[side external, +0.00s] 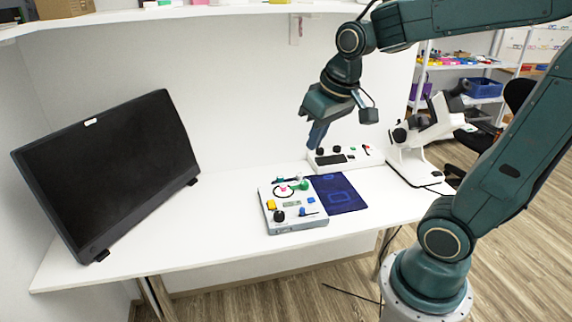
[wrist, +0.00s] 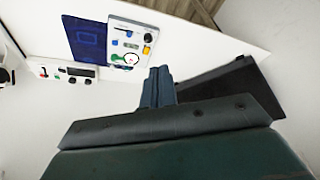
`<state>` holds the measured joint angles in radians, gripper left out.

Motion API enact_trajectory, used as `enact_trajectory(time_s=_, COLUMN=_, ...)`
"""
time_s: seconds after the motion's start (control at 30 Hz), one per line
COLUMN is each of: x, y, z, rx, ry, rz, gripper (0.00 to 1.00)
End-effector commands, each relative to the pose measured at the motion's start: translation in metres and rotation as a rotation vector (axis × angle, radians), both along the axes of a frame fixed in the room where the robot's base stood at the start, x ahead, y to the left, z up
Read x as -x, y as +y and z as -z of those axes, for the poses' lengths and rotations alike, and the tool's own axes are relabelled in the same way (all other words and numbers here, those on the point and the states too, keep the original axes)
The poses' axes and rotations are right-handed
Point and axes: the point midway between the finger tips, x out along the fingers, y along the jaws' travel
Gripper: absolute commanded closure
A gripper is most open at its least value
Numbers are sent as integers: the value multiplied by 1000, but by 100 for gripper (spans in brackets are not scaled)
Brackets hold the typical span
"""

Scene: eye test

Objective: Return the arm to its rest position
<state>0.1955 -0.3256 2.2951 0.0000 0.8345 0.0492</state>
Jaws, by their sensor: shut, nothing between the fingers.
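My gripper (side external: 318,134) is raised above the white table, its fingers pointing down over the back of the table. The fingers are shut together and empty. The gripper is apart from everything on the table.
A white box with knobs and buttons (side external: 292,222) stands on the table (side external: 200,235), beside a dark blue mat (side external: 352,204). A white control strip (side external: 326,160) lies behind. A black monitor (side external: 110,165) stands left, a white microscope (side external: 418,152) right. A shelf (side external: 150,15) hangs above.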

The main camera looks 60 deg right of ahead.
Motion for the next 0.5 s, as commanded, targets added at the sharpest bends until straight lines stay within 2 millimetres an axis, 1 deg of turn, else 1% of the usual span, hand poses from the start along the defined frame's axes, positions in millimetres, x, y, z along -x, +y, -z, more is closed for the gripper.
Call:
enact_trajectory(time_s=0.03, x=9, y=7, z=-4, rx=4, ry=-18, rz=-24, gripper=100)
enact_trajectory(time_s=0.2, x=37, y=26, z=-11, rx=17, ry=-62, rz=-96, gripper=100)
enact_trajectory(time_s=0.4, x=68, y=43, z=-14, rx=28, ry=-113, rz=-177, gripper=100)
enact_trajectory(time_s=0.5, x=80, y=49, z=-13, rx=32, ry=-132, rz=-207, gripper=100)
